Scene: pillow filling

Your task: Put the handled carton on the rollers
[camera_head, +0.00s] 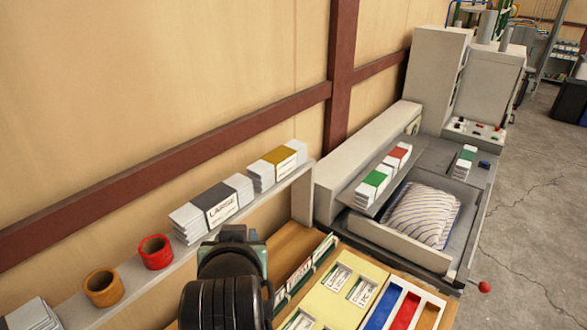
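I cannot make out a handled carton in the camera_head view, nor any rollers. A black and grey-green part of my own arm rises at the bottom centre, in front of the shelf and the workbench. The fingers of my gripper do not show, so I cannot see whether it holds anything.
A wall shelf (130,276) carries an orange cup (103,287), a red cup (155,252) and stacks of banded packets (212,207). A workbench (450,311) holds label cards and coloured trays (403,310). A striped pillow (424,213) lies in a grey machine (396,240). Floor (535,210) is clear at right.

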